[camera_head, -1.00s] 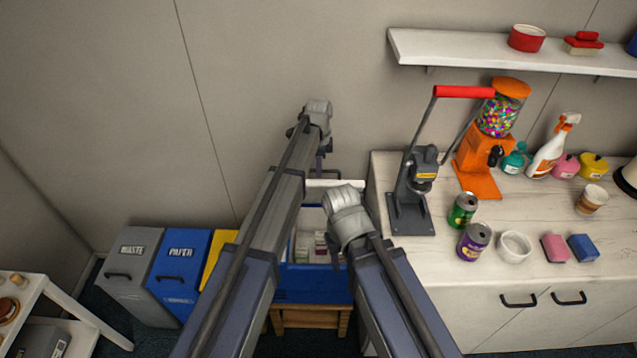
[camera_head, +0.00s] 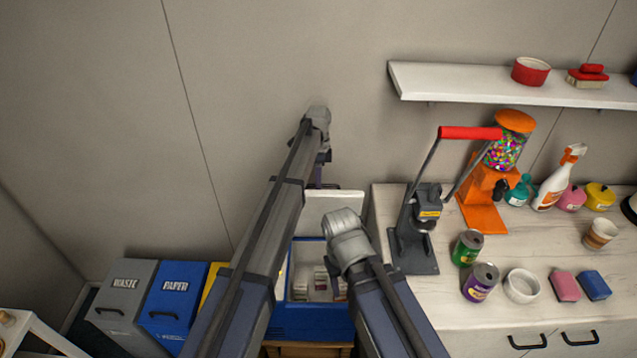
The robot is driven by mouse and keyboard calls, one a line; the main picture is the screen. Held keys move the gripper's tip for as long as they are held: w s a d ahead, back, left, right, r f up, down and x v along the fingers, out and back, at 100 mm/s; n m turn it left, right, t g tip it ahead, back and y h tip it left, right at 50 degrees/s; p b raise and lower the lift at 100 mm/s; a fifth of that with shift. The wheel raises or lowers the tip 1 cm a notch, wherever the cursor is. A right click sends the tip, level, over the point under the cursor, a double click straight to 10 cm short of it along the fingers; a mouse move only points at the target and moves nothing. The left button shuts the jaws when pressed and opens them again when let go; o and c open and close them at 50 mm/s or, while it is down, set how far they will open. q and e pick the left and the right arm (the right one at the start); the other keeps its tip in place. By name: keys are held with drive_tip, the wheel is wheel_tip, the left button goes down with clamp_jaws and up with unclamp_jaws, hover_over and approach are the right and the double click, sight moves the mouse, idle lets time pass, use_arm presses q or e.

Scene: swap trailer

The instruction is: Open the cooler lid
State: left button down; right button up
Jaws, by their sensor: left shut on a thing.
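The cooler (camera_head: 300,318) is a blue box low in the middle of the view, with white and red items visible inside. Its white lid (camera_head: 345,205) stands raised at the back of the box. My left gripper (camera_head: 321,178) is at the lid's upper left edge and is shut on the lid, though its fingertips are small and partly hidden by the arm. My right arm comes in from below, and its wrist is in front of the cooler's right side. The right gripper's fingers are hidden behind that wrist.
A counter (camera_head: 455,308) on the right holds a grey lever press (camera_head: 418,240), an orange gumball machine (camera_head: 485,195), cans and bottles. A shelf (camera_head: 450,82) hangs above. Waste (camera_head: 122,290) and paper (camera_head: 172,300) bins stand left of the cooler. A small wooden stand is under the cooler.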

use_arm(q)
drive_tip(key=c, duration=0.9)
unclamp_jaws()
drive_tip(key=shift+r, duration=0.1)
drive_tip(key=r+p, duration=0.3)
drive_tip(key=p, duration=0.1)
drive_tip(key=w+r+p, duration=0.1)
drive_tip(key=r+p, duration=0.2)
drive_tip(key=r, duration=0.1)
drive_tip(key=shift+w+r+p, duration=0.2)
drive_tip(key=shift+r+p, duration=0.05)
drive_tip(key=shift+p, duration=0.15)
